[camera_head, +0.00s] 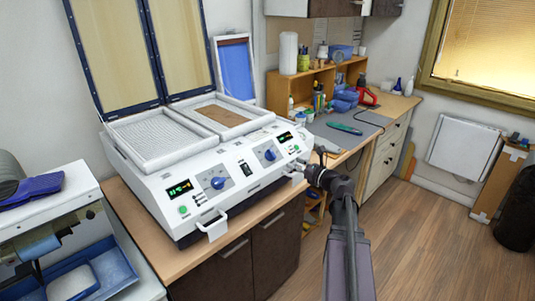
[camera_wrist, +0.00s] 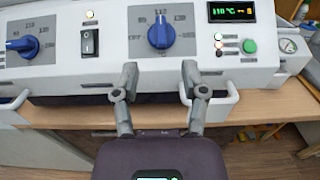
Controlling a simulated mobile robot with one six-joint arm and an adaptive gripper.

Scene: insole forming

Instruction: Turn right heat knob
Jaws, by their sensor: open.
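The right heat knob (camera_head: 269,154) is a blue dial on a grey plate on the white machine's front panel. In the wrist view the knob (camera_wrist: 161,33) stands upright at the top middle, with a scale printed around it. My gripper (camera_wrist: 160,74) is open and empty, its two fingers apart below the knob and not touching it. In the head view my gripper (camera_head: 302,172) is at the machine's right front edge, partly hidden by my wrist. A display (camera_wrist: 231,11) right of the knob appears to read 110 °C.
The left blue knob (camera_wrist: 28,46) and a black rocker switch (camera_wrist: 89,42) are left of the right knob. White handles (camera_head: 213,228) stick out of the front. The machine's two lids (camera_head: 180,40) stand open.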

